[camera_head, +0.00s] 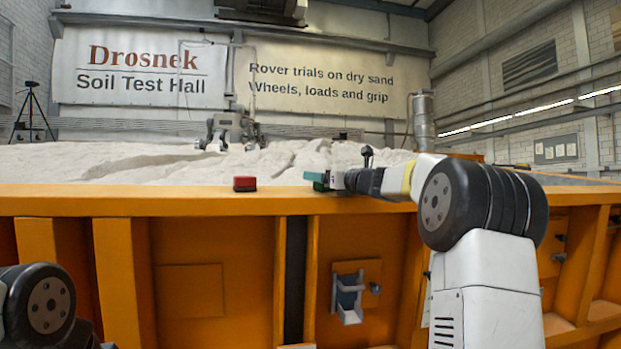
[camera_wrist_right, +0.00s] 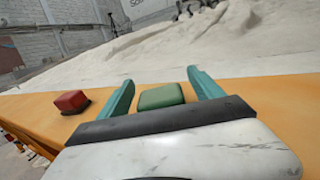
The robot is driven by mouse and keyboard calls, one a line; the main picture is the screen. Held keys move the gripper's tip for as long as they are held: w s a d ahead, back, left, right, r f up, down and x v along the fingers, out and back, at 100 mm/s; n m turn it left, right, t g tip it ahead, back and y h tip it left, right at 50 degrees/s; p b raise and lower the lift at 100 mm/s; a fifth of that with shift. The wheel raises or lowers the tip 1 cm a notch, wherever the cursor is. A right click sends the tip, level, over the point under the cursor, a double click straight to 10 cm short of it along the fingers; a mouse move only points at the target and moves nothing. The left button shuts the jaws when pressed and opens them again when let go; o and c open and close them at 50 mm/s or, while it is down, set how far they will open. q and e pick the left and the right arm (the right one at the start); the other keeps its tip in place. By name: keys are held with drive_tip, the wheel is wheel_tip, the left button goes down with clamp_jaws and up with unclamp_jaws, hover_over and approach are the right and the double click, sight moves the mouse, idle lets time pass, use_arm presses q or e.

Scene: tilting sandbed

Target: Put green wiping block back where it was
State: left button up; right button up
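The green wiping block (camera_wrist_right: 160,96) lies on the orange rim in the right wrist view, between the two teal fingers of my right gripper (camera_wrist_right: 163,92). Gaps show on both sides of it, so the fingers are open and apart from it. In the head view, my right gripper (camera_head: 322,181) reaches in from the right, low over the rim. The green there is small, and I cannot clearly separate block from fingers. A red block (camera_wrist_right: 71,102) lies on the rim to the left, also in the head view (camera_head: 245,184). My left gripper is out of view.
The orange sandbed wall has a flat rim (camera_head: 150,197) across the view, with pale sand (camera_head: 110,162) behind it. A bracket (camera_head: 348,298) sticks out from the wall's front. The rim is clear left of the red block.

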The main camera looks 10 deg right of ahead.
drive_tip(key=shift+w+f, duration=0.2)
drive_tip(key=shift+f, duration=0.45)
drive_tip(key=shift+r, duration=0.35)
drive_tip(key=shift+s+d+r, duration=0.15)
drive_tip(key=shift+s+d, duration=0.15)
drive_tip(key=r+v, duration=0.1)
drive_tip(key=v, duration=1)
drive_tip(key=s+a+f+n+g, duration=0.8)
drive_tip(key=s+a+f+n, duration=0.8)
drive_tip(key=s+f+n, duration=0.15)
drive_tip(key=s+d+f+n+g+h, duration=0.3)
drive_tip(key=s+f+n+h, duration=0.2)
drive_tip(key=s+f+n, duration=0.9)
wheel_tip(320, 180, down, 2)
drive_tip(key=shift+s+d+f+g+h, duration=0.2)
drive_tip(key=shift+s+g+h, duration=0.1)
drive_tip(key=shift+s, duration=0.85)
drive_tip(key=shift+r, duration=0.1)
